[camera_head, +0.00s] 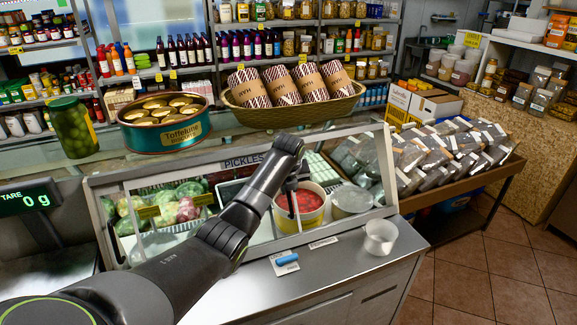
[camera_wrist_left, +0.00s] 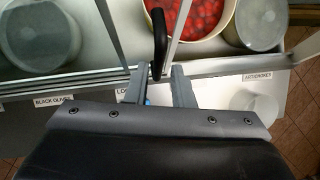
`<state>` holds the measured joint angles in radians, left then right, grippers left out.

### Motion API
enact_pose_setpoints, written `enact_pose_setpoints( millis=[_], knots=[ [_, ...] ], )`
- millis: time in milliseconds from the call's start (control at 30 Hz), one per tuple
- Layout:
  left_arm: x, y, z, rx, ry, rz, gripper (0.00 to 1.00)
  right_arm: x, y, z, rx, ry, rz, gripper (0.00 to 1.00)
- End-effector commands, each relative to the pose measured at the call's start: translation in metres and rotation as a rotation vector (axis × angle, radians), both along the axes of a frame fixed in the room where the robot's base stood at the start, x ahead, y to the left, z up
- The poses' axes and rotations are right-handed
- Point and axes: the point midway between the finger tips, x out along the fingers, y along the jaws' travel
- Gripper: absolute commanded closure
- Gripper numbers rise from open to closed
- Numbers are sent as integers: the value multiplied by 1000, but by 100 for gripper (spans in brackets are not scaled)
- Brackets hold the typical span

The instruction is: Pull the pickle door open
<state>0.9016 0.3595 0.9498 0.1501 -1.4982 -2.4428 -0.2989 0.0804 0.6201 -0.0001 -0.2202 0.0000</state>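The glass-fronted case with the "PICKLES" label (camera_head: 244,161) stands on the steel counter, its glass panels set in metal frames (camera_head: 355,128). My left gripper (camera_head: 291,187) is at the front of the case, near the red-filled tub. In the left wrist view its two fingers (camera_wrist_left: 160,84) are apart. A black bar handle (camera_wrist_left: 158,40) runs down so that its lower end lies between the fingertips; I cannot tell whether either finger touches it. A metal door upright (camera_wrist_left: 180,28) stands just right of the handle. My right gripper is not in view.
Inside the case are a tub of red food (camera_head: 299,208) and vegetables (camera_head: 187,209). A clear cup (camera_head: 380,238) and a blue-handled item (camera_head: 286,261) lie on the counter in front. A pickle jar (camera_head: 73,128), tin (camera_head: 163,121) and basket (camera_head: 294,111) stand on top.

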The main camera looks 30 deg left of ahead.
Motion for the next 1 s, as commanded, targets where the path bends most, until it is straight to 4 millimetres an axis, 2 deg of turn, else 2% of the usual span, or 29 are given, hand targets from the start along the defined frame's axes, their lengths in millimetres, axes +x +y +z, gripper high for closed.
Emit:
enact_pose_setpoints(
  millis=[400, 600, 800, 1000],
  knots=[
    [-26, -14, 71, 2, -8, -1, 78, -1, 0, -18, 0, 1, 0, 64],
    [-38, -19, 101, 2, -4, 0, 78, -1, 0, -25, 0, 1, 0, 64],
    [-43, -21, 112, 1, -2, 0, 78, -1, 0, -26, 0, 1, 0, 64],
    [-43, -21, 113, 1, -1, 0, 78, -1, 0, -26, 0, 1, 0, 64]
  ],
)
